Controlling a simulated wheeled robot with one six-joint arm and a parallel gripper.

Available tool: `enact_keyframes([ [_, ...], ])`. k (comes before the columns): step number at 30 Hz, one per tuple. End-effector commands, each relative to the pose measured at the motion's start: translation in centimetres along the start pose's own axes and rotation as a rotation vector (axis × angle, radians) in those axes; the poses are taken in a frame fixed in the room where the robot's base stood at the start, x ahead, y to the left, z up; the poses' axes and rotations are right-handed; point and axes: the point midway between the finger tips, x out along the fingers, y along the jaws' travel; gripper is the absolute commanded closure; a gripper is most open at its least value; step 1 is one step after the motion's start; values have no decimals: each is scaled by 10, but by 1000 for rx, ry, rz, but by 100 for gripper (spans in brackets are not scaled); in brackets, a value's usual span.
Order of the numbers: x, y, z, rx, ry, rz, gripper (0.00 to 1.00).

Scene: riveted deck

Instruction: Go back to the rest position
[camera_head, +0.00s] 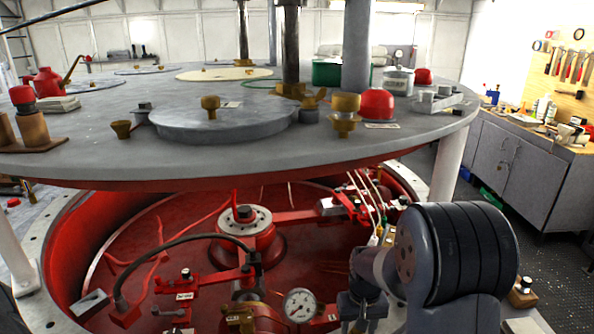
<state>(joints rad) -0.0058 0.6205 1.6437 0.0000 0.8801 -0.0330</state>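My arm shows at the lower right, with a large dark ribbed joint and a narrower grey part reaching left from it. My gripper (361,312) seems to be the dark blue-grey end low in the picture, near the red pit. Its fingers cannot be made out, so I cannot tell whether it is open or shut, or whether it holds anything. No other object is named by the task.
A large round grey deck (230,150) carries red caps, brass fittings and a raised disc (222,121). Posts rise from it. Below lies a red round pit (180,230) with a pressure gauge (299,305), pipes and valves. A grey cabinet (510,165) stands at right; dark floor (565,265) lies before it.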

Motion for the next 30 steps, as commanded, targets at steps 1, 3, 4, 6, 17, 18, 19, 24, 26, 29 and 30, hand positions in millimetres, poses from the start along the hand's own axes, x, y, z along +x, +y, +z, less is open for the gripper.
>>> enact_keyframes([
  [1,-3,0,-1,30,3,0,50],
  [3,-3,0,-1,71,3,0,50],
  [4,-3,0,-1,86,3,0,50],
  [6,-3,0,-1,114,3,0,50],
  [17,-2,0,-1,153,2,0,50],
  [18,-2,0,-1,152,3,0,50],
  [19,-2,0,-1,152,3,0,50],
  [24,-2,0,-1,134,3,0,50],
  [26,-2,0,-1,111,3,0,50],
  [29,-1,0,-1,53,4,0,50],
  [30,-1,0,-1,24,4,0,50],
])
